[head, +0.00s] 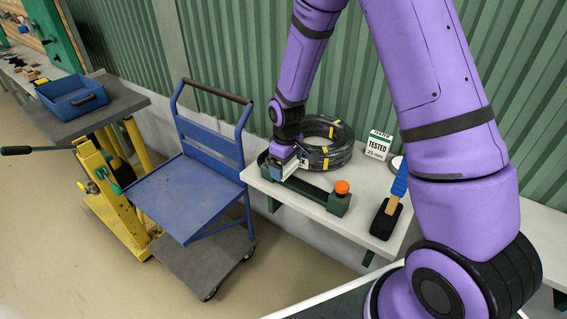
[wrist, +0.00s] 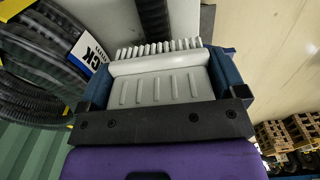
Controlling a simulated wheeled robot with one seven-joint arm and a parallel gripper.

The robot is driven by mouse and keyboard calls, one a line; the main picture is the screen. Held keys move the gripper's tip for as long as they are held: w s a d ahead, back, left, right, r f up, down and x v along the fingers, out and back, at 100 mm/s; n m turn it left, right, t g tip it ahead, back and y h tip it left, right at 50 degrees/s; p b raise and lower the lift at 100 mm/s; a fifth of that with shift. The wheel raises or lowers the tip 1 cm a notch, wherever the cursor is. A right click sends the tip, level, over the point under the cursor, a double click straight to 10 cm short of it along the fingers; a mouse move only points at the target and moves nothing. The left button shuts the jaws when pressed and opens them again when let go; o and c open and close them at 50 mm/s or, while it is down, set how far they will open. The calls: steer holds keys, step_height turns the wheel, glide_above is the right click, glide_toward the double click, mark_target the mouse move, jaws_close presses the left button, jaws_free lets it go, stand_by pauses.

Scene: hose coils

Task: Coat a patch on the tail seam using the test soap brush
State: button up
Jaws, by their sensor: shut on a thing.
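My gripper (head: 284,160) is shut on a pale grey block with a ribbed back and a row of white bristle-like ridges, which looks like the soap brush (wrist: 160,85). The blue fingers sit on both sides of it in the wrist view. A dark ribbed length, apparently the hose tail (wrist: 154,22), runs away just beyond the bristle end. I cannot tell whether the brush touches it. The black hose coil (head: 328,143) with yellow bands lies behind the gripper; it also shows in the wrist view (wrist: 35,65). The seam itself is not distinguishable.
A green clamp-like fixture (head: 337,205) with an orange knob (head: 342,186) sits at the bench (head: 375,240) front. A blue cart (head: 190,195) and a blue bin (head: 72,95) are left.

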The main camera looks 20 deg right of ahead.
mark_target(322, 191)
steer(key=shift+s+d+r, duration=0.1)
steer(key=shift+s+d, duration=0.55)
steer(key=shift+s, duration=0.35)
steer(key=shift+s+d+f, duration=0.1)
steer(key=shift+s+d, duration=0.8)
steer(key=shift+s, duration=0.5)
steer(key=shift+s+d+f, duration=0.1)
steer(key=shift+s+d, duration=0.85)
steer(key=shift+s, duration=0.4)
steer(key=shift+s+d+f, duration=0.1)
steer(key=shift+s+d, duration=0.8)
steer(key=shift+s, duration=0.5)
steer(key=shift+s+d+f, duration=0.1)
steer(key=shift+w+a, duration=1.25)
steer(key=shift+w, duration=0.65)
steer(key=shift+w+a, duration=1.3)
steer(key=shift+w, duration=0.6)
steer(key=shift+w+a, duration=1.25)
steer(key=shift+w, duration=0.65)
steer(key=shift+r, duration=3)
steer(key=shift+r, duration=0.1)
